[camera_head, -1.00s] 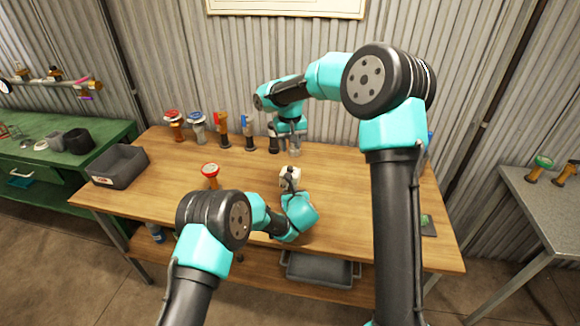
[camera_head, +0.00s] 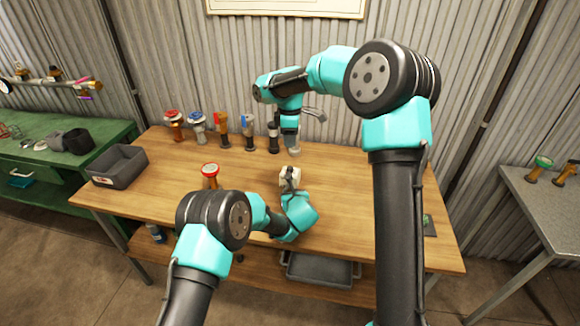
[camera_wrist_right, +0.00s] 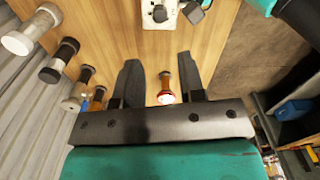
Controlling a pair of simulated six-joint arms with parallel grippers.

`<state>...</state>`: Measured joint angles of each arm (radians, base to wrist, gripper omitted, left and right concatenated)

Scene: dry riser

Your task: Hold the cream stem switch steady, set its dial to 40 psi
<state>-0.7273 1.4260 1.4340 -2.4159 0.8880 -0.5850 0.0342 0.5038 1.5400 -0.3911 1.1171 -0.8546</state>
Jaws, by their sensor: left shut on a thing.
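The cream stem switch (camera_head: 291,174) is a small pale block near the middle of the wooden bench in the head view. My left gripper (camera_head: 290,185) is shut on it from the front, with dark fingers partly covering it. The switch also shows at the top edge of the right wrist view (camera_wrist_right: 158,13), cut off, with a dark part beside it. Its dial reading is too small to tell. My right gripper (camera_head: 306,135) is behind and above the switch, apart from it. In the right wrist view its fingers (camera_wrist_right: 158,62) are spread and empty.
Several valve-like fittings (camera_head: 222,128) stand along the back of the bench (camera_head: 340,205). A red-topped fitting (camera_head: 210,171) stands left of the switch. A grey bin (camera_head: 118,167) is at the far left. The bench right of the switch is mostly clear.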

